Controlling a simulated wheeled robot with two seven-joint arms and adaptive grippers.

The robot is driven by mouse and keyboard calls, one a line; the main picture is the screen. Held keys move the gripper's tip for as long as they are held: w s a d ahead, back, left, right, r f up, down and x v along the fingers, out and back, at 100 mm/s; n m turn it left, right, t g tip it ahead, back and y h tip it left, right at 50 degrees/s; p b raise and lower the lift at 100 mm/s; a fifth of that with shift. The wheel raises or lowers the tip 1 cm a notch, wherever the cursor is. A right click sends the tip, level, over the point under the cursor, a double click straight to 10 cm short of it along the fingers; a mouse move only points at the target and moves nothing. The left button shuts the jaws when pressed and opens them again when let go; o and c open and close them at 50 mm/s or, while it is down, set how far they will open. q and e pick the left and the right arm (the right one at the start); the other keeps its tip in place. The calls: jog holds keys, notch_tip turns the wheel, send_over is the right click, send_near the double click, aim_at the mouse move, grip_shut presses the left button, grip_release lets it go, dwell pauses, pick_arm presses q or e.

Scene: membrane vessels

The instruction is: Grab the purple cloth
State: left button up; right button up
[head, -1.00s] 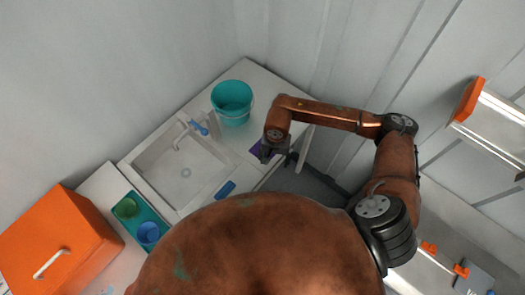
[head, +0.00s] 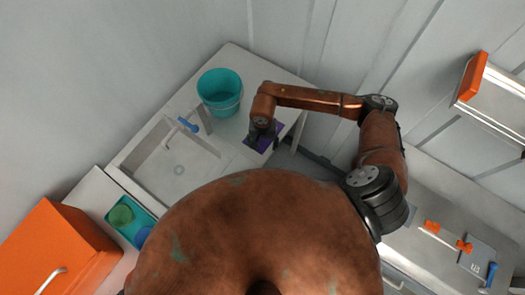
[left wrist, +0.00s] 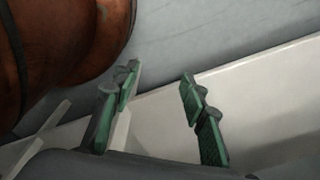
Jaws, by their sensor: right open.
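The purple cloth (head: 264,146) lies on the white counter near its right edge, beside the sink, in the head view. My right gripper (head: 260,134) is open over the cloth's upper left part and hides some of it. I cannot tell whether its fingers touch the cloth. My left gripper (left wrist: 160,82) shows only in the left wrist view, with its green-padded fingers apart and nothing between them. The cloth does not show in that view.
A teal bucket (head: 220,93) stands on the counter just left of my right gripper. The sink (head: 172,168) with a blue-handled tap (head: 188,125) is further left. A teal tray (head: 128,222) with cups and an orange box (head: 60,250) are at lower left.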

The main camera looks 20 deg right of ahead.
aim_at(263, 152)
notch_tip(263, 152, down, 4)
jog(key=b, duration=0.3)
jog(key=shift+r, duration=0.25)
jog(key=shift+f, duration=0.15)
jog(key=shift+f+b, duration=0.1)
jog(key=shift+b, duration=0.4)
pick_arm(q)
jog(key=f, duration=0.4)
jog(key=shift+w, duration=0.25)
pick_arm(e)
jog(key=shift+c, duration=0.8)
pick_arm(q)
jog(key=shift+w, duration=0.15)
pick_arm(e)
jog(key=shift+c, duration=1.1)
pick_arm(q)
jog(key=shift+f, duration=0.1)
pick_arm(e)
jog(key=shift+s+d+f, duration=0.1)
jog(key=shift+s, duration=0.1)
jog(key=c, duration=0.6)
grip_shut()
